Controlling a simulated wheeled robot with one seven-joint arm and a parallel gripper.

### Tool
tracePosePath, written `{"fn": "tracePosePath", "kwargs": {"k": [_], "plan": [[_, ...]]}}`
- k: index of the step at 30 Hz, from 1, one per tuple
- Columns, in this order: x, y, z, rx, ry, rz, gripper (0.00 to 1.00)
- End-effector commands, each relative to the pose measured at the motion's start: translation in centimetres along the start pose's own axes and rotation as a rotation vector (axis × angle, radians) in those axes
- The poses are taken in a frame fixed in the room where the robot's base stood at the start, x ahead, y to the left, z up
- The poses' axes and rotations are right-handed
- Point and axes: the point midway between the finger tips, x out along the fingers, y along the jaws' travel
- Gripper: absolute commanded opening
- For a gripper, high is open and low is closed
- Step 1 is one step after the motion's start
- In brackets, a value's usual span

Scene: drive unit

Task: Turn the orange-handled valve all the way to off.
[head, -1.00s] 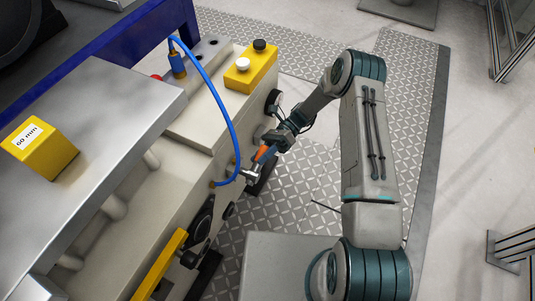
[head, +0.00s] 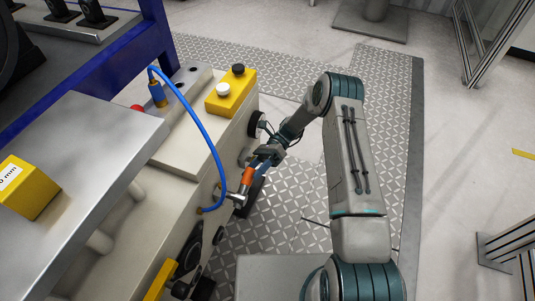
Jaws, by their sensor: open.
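My gripper (head: 256,170) is open at the handle's outer end, with a blue-grey finger showing just right of the orange. Most of the orange shows clear of the fingers. Whether a finger touches the handle, I cannot tell. The off marking, if there is one, is not visible.
A yellow button box (head: 231,93) stands on the cream machine body (head: 190,145) above the valve. The blue hose (head: 205,125) arches left of the handle. A yellow lever (head: 161,282) is below. Tread-plate floor (head: 300,200) is free to the right.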

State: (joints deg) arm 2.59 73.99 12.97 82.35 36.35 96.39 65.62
Motion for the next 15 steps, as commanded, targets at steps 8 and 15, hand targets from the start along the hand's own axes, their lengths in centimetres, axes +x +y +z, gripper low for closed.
{"fn": "tracePosePath", "kwargs": {"k": [8,15], "plan": [[-5.4,-0.1,0.0,-0.002,0.001,-0.001,0.52],[-8.6,-0.1,0.0,-0.001,0.002,0.002,0.52]]}}
